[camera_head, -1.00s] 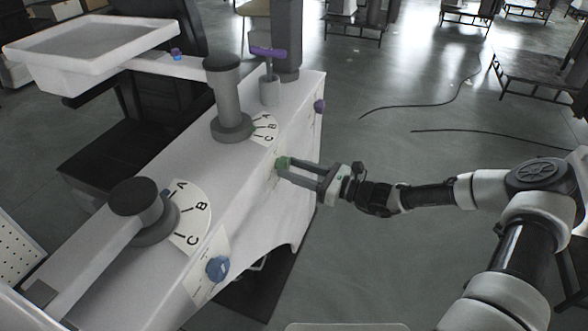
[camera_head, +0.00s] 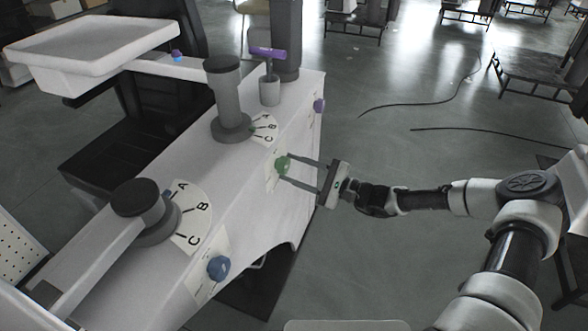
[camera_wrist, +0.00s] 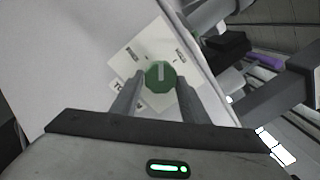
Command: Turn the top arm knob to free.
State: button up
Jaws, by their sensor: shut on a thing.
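A green knob (camera_head: 282,165) sits on a white label plate on the side face of the white column housing (camera_head: 250,200). In the wrist view the knob (camera_wrist: 160,76) lies between the tips of my gripper (camera_wrist: 158,84), with a pale pointer line running upward in the picture. My gripper (camera_head: 287,170) reaches it from the right and is shut on it. The label plate (camera_wrist: 122,58) carries small dark words, too small to read surely. The pointer line is near two of these marks; I cannot tell which it indicates.
A blue knob (camera_head: 218,267) and a purple knob (camera_head: 319,106) sit on the same side face. Dials marked A, B, C surround two grey posts (camera_head: 228,95) on top. A purple T-handle (camera_head: 268,53) stands behind. Open floor lies to the right.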

jog(key=n, duration=0.3)
jog(key=shift+w+n, duration=0.1)
jog(key=shift+n, duration=0.3)
jog(key=shift+w+d+n+g+b, duration=0.1)
jog(key=shift+n+g+b, duration=0.4)
jog(key=shift+n, duration=1.5)
jog(key=o, duration=1.1)
jog(key=shift+c, duration=0.2)
jog(key=p+v, duration=0.2)
jog(key=v, duration=1.5)
jog(key=shift+d+f, duration=0.2)
jog(key=shift+f, duration=0.1)
